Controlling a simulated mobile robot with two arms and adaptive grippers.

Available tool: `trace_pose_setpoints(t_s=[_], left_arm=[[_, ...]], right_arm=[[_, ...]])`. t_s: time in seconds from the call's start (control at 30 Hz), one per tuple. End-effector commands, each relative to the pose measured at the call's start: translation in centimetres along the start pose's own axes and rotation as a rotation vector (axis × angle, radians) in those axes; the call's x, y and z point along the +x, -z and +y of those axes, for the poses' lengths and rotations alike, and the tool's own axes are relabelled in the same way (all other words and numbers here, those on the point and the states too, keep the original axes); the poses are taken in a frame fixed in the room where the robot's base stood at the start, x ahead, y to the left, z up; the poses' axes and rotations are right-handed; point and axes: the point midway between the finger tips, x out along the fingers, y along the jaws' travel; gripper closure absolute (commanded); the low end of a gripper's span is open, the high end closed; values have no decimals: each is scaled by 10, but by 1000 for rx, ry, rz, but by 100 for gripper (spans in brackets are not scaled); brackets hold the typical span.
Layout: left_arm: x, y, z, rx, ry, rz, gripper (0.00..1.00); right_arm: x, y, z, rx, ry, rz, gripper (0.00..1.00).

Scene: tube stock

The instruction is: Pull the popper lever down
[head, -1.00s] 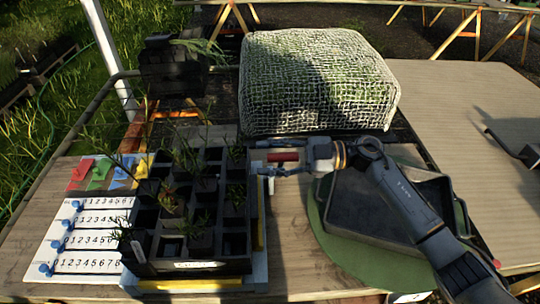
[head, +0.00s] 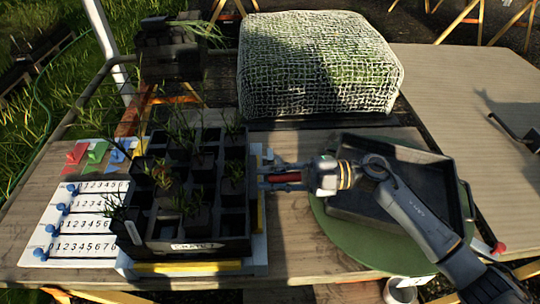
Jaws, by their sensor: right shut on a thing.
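The red lever grip (head: 290,179) sticks out at the right side of the popper (head: 262,250), a pale frame with yellow strips under the black cell tray (head: 190,249). My right gripper (head: 278,178) comes in from the right and is shut on the red lever grip, its fingers along the upper and lower sides of it. The grip is partly hidden by the fingers. The lever's arm is hard to make out beside the tray. Several seedlings stand in the tray's cells. My left gripper is not in view.
A grey bin (head: 370,222) sits on a round green turntable (head: 335,240) under my right arm. A mesh-covered block (head: 318,70) stands behind. Bare wood shows between popper and turntable.

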Motion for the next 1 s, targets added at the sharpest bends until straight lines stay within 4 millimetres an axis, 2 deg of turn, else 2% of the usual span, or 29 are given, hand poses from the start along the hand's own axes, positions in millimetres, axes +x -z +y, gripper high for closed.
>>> trace_pose_setpoints(t_s=[0.03, 0.13, 0.47, 0.5, 0.6, 0.87, 1.0], left_arm=[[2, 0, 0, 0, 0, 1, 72], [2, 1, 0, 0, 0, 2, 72], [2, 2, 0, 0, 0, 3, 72], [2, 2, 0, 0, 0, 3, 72], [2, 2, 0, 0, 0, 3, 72], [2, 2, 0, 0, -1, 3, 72], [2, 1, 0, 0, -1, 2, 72]], right_arm=[[0, -1, -13, 2, 4, -2, 100], [0, 0, -21, 2, 3, -2, 100], [0, 0, -23, 4, 3, -1, 100], [0, 0, -23, 4, 3, -1, 75], [0, 0, -23, 3, 2, -1, 57], [0, 0, -22, 2, 2, -1, 57], [0, 4, -16, 0, 2, -2, 57]])
